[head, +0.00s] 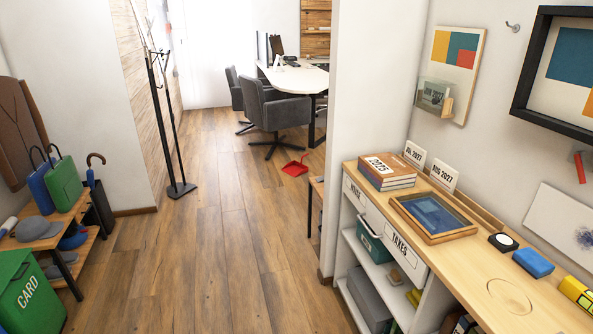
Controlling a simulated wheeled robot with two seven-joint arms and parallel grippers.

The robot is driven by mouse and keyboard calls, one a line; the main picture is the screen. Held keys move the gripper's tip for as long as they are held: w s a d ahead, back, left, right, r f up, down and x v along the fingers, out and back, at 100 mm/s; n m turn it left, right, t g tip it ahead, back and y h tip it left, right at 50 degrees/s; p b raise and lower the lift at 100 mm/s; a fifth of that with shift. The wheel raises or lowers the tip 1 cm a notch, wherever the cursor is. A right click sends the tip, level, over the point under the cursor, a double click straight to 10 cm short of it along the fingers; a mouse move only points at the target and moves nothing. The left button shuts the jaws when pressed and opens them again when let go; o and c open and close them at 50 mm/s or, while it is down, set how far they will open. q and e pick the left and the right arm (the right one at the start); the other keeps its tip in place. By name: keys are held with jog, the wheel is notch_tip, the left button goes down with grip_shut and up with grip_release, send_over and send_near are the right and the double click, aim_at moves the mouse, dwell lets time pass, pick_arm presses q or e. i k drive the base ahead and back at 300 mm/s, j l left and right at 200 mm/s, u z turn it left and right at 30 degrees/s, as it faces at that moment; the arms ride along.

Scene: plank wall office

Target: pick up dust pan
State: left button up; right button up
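A red dust pan (295,168) lies on the wooden floor in the middle distance, just in front of the grey office chair and short of the white desk. It is small in the head view, and its handle seems to point up and to the right. Nothing covers it. Neither of my grippers shows in the head view, so I cannot see what they hold.
A strip of wooden floor (215,245) runs clear towards the dust pan. A black coat stand (170,125) and a shoe rack (70,235) stand left. A white pillar (368,120) and a wooden-topped shelf unit (480,275) bound the right. A grey chair (280,105) stands beyond the pan.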

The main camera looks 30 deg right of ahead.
aim_at(294, 168)
jog(key=i+l+z, duration=0.1)
jog(key=i+z, duration=0.2)
jog(key=i, duration=1.4)
jog(key=i+l+z, duration=0.15)
jog(key=i, duration=1.75)
jog(key=i+z, duration=0.15)
jog(key=i, duration=0.75)
jog(key=i+j, duration=0.2)
jog(key=i, duration=0.75)
jog(key=i+l+z, duration=0.1)
jog(key=i+z, duration=0.25)
jog(key=i, duration=0.15)
jog(key=i+z, duration=0.35)
jog(key=i+j+z, duration=0.15)
jog(key=i+z, duration=0.2)
jog(key=i, duration=0.25)
